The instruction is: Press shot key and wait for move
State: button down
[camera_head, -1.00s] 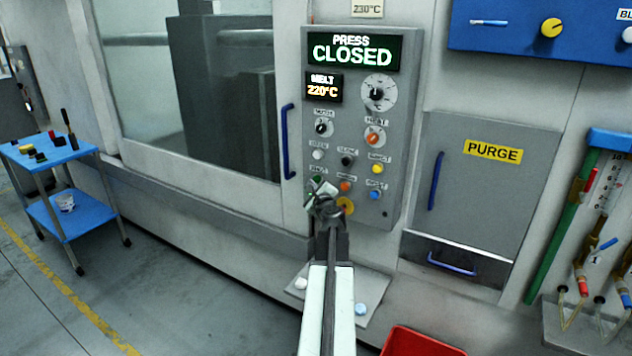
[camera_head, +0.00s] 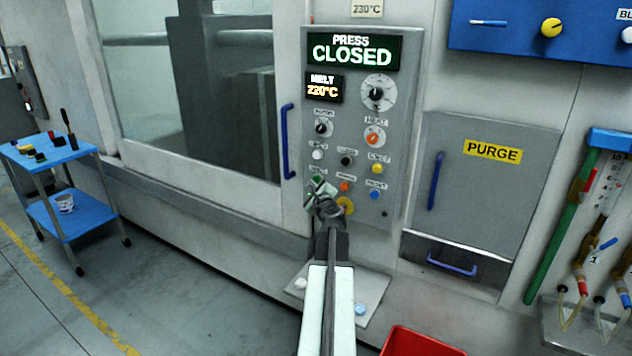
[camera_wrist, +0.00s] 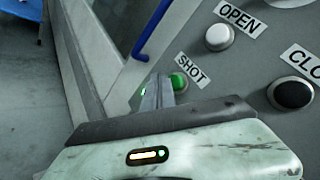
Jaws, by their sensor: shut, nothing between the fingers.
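The shot key is a green round button beside a SHOT label, seen in the wrist view (camera_wrist: 179,82) and on the control panel (camera_head: 392,130) in the head view. My gripper (camera_head: 318,190) is shut and empty, with its tips at the lower left of the panel. In the wrist view its fingers (camera_wrist: 157,92) reach to the green button's left edge and hide part of it. I cannot tell whether they touch it. The press display (camera_head: 352,53) reads PRESS CLOSED, and the melt display (camera_head: 323,88) reads 220°C.
The white open button (camera_wrist: 219,37) and black close button (camera_wrist: 291,94) lie close by. A yellow round control (camera_head: 346,205) sits just right of my gripper. A blue door handle (camera_head: 287,141) is left of the panel. A red bin (camera_head: 420,342) stands below right.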

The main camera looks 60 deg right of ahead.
jog(key=shift+d, duration=0.1)
dwell(0.3)
jog(key=shift+d, duration=0.35)
jog(key=shift+d, duration=0.45)
dwell(0.6)
jog(key=shift+a, duration=0.9)
jog(key=a, duration=0.5)
dwell(0.8)
